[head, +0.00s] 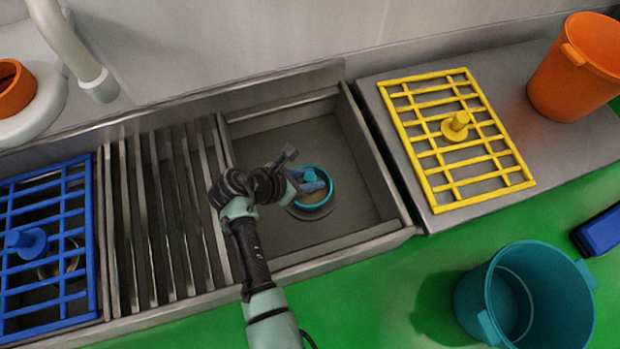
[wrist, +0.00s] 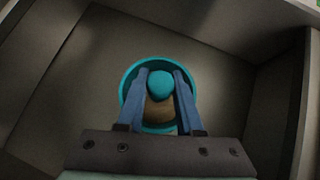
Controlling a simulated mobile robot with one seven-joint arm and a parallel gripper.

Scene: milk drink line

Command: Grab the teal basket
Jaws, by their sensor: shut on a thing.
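The teal basket (head: 329,192) is a small round strainer with a teal rim, low in the bare sink basin. It also shows in the wrist view, as a teal ring (wrist: 125,88) with a teal knob (wrist: 160,81) in its middle and a brownish inside. My gripper (head: 308,183) reaches down into the basin over it. In the wrist view its two blue fingers (wrist: 159,88) lie on either side of the knob and are shut on it. My wrist hides part of the basin in the head view.
Slatted metal (head: 165,215) and a blue grid (head: 70,240) lie left of the basin (head: 260,140). A yellow grid (head: 437,152) and an orange bucket (head: 570,80) are on the right counter (head: 390,90). A teal bucket (head: 560,300) stands on the green floor. Basin walls surround my gripper.

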